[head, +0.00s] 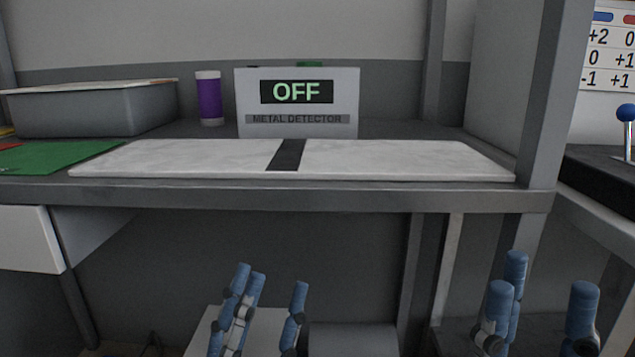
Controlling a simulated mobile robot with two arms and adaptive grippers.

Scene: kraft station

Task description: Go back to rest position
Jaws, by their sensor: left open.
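My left gripper (273,279) is at the bottom of the head view, left of centre. Its blue fingers point up and stand apart, with nothing between them. My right gripper (545,282) is at the bottom right, its blue fingers also apart and empty. Both grippers appear below the front edge of the workbench (360,196) and touch nothing that I can see. The lower parts of both grippers and the arms are cut off by the frame.
A metal detector (298,92) reading OFF stands behind a white marbled board (400,158) on the bench. A grey bin (95,110), a purple container (209,98) and a green sheet (55,157) are at left. A blue-knobbed lever (626,114) is at right.

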